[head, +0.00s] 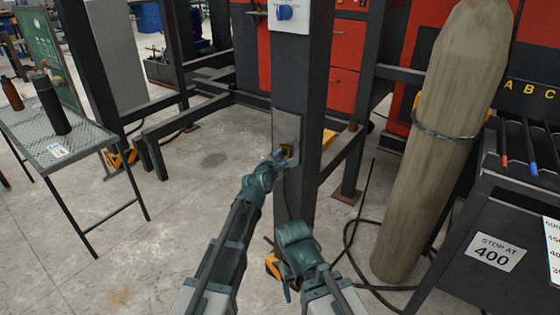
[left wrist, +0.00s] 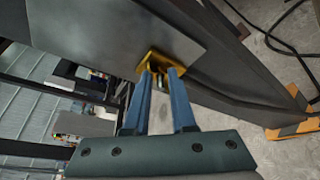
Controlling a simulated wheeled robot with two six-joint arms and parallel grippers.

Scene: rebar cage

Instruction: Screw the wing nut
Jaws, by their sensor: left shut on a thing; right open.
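A yellow wing nut (head: 287,148) sits on a grey plate (head: 287,124) on the front of a dark steel post (head: 312,90). My left gripper (head: 282,156) is at the plate, its blue fingers shut on the wing nut. In the left wrist view, the wing nut (left wrist: 158,62) shows between and beyond the tips of the left gripper (left wrist: 161,75); a dark shaft end shows between the fingers. The fingers partly hide the nut. My right gripper (head: 288,291) is low, in front of the post's foot, apart from the nut and largely hidden by its own wrist.
A wooden-looking cylinder (head: 425,150) strapped by a chain stands at the right, beside a dark cart (head: 460,220). A mesh table (head: 85,150) with bottles stands at the left. Black cables (head: 355,225) lie on the floor.

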